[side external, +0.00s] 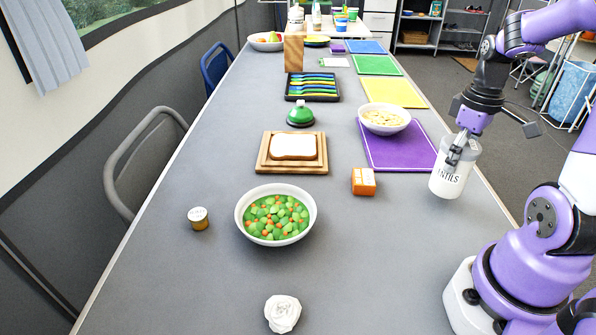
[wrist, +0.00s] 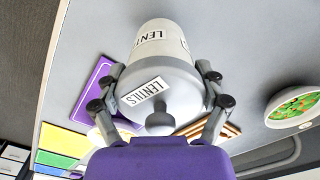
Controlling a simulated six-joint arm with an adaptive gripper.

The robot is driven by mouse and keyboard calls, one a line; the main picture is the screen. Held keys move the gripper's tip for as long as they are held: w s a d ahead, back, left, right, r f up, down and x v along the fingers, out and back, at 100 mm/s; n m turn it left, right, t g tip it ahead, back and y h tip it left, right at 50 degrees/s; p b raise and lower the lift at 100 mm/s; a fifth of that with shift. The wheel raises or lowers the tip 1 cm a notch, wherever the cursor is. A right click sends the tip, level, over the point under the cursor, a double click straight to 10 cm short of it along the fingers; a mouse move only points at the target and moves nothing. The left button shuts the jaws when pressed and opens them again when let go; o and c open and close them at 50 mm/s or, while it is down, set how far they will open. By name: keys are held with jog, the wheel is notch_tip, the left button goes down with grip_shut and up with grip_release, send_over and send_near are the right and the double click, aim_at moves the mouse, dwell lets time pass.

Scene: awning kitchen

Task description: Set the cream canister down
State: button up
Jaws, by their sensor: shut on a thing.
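The cream canister (side external: 452,180) is a pale cylinder with a printed label and a grey knobbed lid. It is upright near the right edge of the table (side external: 360,275), beside the purple mat. My gripper (side external: 458,150) is shut on it from above, near the lid. In the wrist view the canister (wrist: 160,38) sits between the two fingers of my gripper (wrist: 160,75), and its label reads LENTILS. I cannot tell whether its base touches the table.
A purple mat (side external: 385,150) bears a bowl of pale food (side external: 384,120). An orange box (side external: 363,182) stands left of the canister. A bowl of vegetables (side external: 275,215), bread on a board (side external: 293,147) and a small jar (side external: 198,218) are further left. The table's front right is clear.

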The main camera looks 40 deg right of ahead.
jog(key=shift+f, duration=1.4)
jog(key=shift+f, duration=0.2)
jog(key=o, duration=1)
jog(key=shift+o, duration=0.2)
jog(key=r, duration=1)
jog(key=shift+s+a+r, duration=0.1)
jog(key=shift+a+r, duration=0.1)
jog(key=shift+a, duration=0.2)
jog(key=w+a+t, duration=0.2)
jog(key=a, duration=0.6)
jog(key=w+a+r+t, duration=0.1)
jog(key=a+t, duration=0.2)
jog(key=a, duration=0.5)
jog(key=shift+w+a+n+t, duration=0.3)
jog(key=shift+w, duration=0.05)
